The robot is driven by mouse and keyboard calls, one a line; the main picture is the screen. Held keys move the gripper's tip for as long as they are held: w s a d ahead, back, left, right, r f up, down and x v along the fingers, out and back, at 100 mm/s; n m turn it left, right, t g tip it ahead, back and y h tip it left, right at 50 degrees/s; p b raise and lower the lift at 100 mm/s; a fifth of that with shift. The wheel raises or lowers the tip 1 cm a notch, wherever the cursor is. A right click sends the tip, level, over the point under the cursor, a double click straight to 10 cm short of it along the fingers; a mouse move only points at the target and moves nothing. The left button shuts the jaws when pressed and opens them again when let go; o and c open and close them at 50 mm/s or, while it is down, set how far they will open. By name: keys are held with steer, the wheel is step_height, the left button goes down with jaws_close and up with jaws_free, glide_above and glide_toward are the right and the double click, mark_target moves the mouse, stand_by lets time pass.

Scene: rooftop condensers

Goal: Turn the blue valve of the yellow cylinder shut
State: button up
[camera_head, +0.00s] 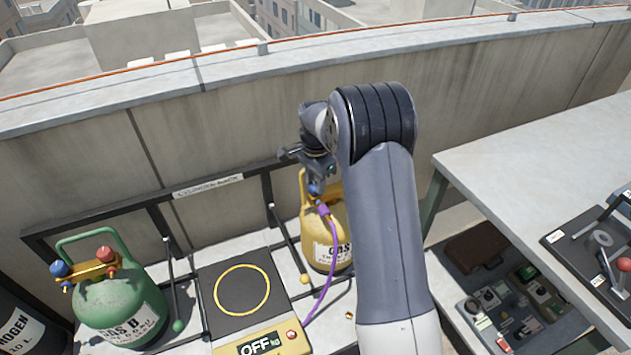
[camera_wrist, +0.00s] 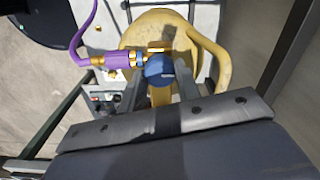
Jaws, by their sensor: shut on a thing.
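The yellow cylinder (camera_head: 318,238) stands upright in a black rack by the parapet, labelled GAS, partly hidden by my arm. In the wrist view, the cylinder's yellow collar (camera_wrist: 222,62) surrounds the brass valve body, and the blue valve (camera_wrist: 159,68) is a round knob near the middle. My gripper (camera_wrist: 158,78) has one finger on each side of the blue valve and is shut on it. In the head view, my gripper (camera_head: 314,183) reaches down to the cylinder top. A purple hose (camera_head: 323,285) is fitted to the valve body.
A scale (camera_head: 228,315) reading OFF, with a yellow ring, stands left of the cylinder. A green cylinder (camera_head: 118,300) with red and blue knobs is further left. A grey table (camera_head: 540,150) with tools is at right, above a lower tool tray (camera_head: 515,310). The parapet (camera_head: 230,115) runs behind.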

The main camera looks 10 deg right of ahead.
steer(key=shift+r, duration=0.1)
stand_by(0.3)
steer(key=o, duration=1)
steer(key=shift+c, duration=0.2)
step_height(320, 180, up, 11)
steer(key=shift+b, duration=0.3)
step_height(320, 180, down, 11)
steer(key=shift+f+p, duration=0.1)
steer(key=shift+p, duration=0.2)
stand_by(0.3)
